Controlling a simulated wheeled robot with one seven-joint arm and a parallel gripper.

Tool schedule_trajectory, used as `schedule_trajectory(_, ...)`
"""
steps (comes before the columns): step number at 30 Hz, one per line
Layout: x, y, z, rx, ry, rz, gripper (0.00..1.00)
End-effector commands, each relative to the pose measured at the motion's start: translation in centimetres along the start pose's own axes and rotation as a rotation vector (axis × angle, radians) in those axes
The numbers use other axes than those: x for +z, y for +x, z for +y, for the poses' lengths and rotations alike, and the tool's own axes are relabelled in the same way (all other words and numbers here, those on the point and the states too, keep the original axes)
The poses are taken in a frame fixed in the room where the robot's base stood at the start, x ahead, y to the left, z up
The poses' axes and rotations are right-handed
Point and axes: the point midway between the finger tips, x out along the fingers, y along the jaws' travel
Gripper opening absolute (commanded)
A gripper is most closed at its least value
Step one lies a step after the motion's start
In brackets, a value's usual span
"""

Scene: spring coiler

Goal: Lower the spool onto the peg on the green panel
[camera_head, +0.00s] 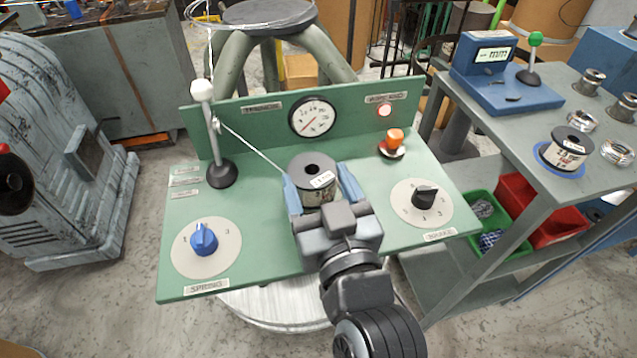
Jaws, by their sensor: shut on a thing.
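A grey spool (312,169) with a dark centre hole and a white label is over the middle of the green panel (265,262). My gripper (320,192) comes from the front of the panel, and its blue fingers are shut on the spool from both sides. The spool looks upright. The peg is not visible; the spool and gripper cover that part of the panel. I cannot tell whether the spool touches the panel or is held above it. A thin wire runs from the lever side toward the spool.
A white-knobbed lever (212,140) and blue knob (204,239) are left on the panel. A black knob (425,197) and orange button (394,138) are right. A gauge (313,117) stands behind. Another spool (566,148) sits on the grey side table (500,135).

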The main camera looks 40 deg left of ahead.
Motion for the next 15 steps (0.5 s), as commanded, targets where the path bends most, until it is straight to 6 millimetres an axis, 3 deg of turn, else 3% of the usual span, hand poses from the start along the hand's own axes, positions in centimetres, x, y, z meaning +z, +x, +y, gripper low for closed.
schedule_trajectory(4, 0.09, 0.00, 0.00, 0.000, 0.000, -0.002, 0.24)
schedule_trajectory(5, 0.10, 0.00, -0.01, 0.000, 0.000, -0.002, 0.73)
schedule_trajectory(13, 0.12, 0.00, -0.01, 0.000, 0.000, -0.003, 0.99)
schedule_trajectory(15, 0.12, 0.00, 0.00, 0.000, 0.000, -0.003, 1.00)
